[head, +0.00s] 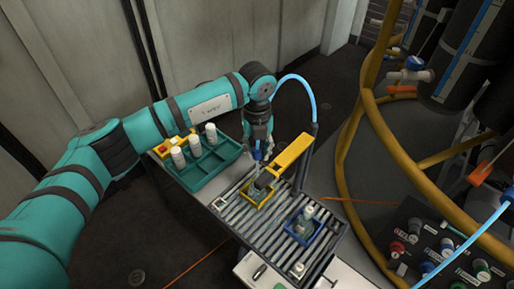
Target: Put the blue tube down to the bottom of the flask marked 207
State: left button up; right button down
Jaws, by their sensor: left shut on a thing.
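My left gripper (262,152) points down over the roller conveyor and is shut on the blue tube (300,80). The tube arcs up behind the gripper and comes down on the right. A short blue piece shows just below the fingers. Below the gripper, a small yellow carrier (247,200) on the rollers holds a flask (259,191), partly hidden by the yellow arm. A blue carrier (288,231) nearer the front holds another flask (307,213) with a pale top. I cannot read 207 on either flask. I cannot tell whether the tube's end is inside the flask. My right gripper is out of view.
A yellow arm (291,155) slants over the roller conveyor (262,229), close to my left gripper. A green rack (216,166) with several white bottles stands left of it. Yellow rails (366,105) and a control panel (445,245) stand to the right.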

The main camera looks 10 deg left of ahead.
aim_at(257, 166)
pick_arm(q)
jog(key=shift+f+b, duration=0.8)
jog(key=shift+f, duration=0.6)
jog(key=shift+f+b, duration=1.5)
jog(key=shift+f, duration=0.5)
jog(key=shift+a+f, duration=0.1)
jog(key=shift+f, duration=0.2)
jog(key=o, duration=1.5)
jog(key=shift+o, duration=0.2)
